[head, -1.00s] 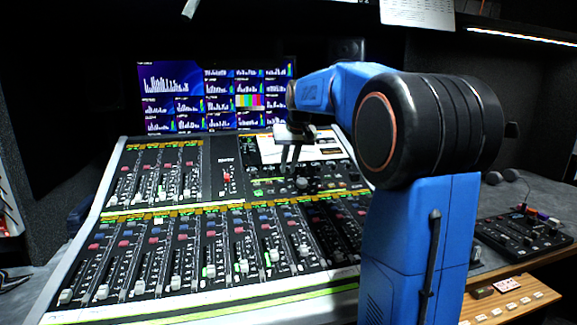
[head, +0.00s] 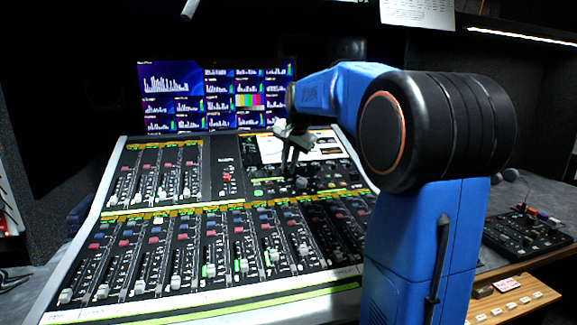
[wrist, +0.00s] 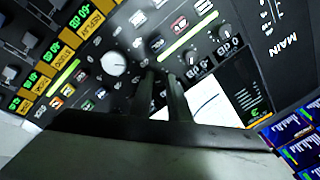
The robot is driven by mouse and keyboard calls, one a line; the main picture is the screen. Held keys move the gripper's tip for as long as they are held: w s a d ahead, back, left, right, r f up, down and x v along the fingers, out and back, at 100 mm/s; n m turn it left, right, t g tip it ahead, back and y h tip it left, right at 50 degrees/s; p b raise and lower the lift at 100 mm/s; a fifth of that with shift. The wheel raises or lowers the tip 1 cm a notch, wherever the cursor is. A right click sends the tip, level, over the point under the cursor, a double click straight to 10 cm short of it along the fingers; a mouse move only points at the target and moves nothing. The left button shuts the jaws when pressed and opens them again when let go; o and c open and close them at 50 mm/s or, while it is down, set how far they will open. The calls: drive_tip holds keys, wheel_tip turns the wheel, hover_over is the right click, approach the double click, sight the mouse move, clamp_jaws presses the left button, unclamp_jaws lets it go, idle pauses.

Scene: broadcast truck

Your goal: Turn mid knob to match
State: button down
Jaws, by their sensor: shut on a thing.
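My gripper (head: 288,168) points down at the upper right section of the mixing console, below its built-in screen. In the wrist view my gripper's two dark fingers (wrist: 163,82) are close together, shut on a small dark knob that they mostly hide. Its pointer cannot be made out. A pale round knob (wrist: 113,63) stands apart to the left of the fingers. Two dark knobs stand to their right, one nearer (wrist: 192,72) and one farther (wrist: 225,47). I cannot read a matching mark for the held knob.
The console's built-in screen (head: 312,148) is close behind my gripper. Rows of faders (head: 205,245) fill the front. A large monitor (head: 215,92) stands behind the console. A small control panel (head: 527,232) lies at the right. The space above the left faders is clear.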

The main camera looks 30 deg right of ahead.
drive_tip(key=shift+m, duration=0.4)
drive_tip(key=c, duration=1.7)
unclamp_jaws()
drive_tip(key=shift+o, duration=0.2)
drive_tip(key=v, duration=1.7)
drive_tip(key=shift+r, duration=0.25)
drive_tip(key=shift+s, duration=0.15)
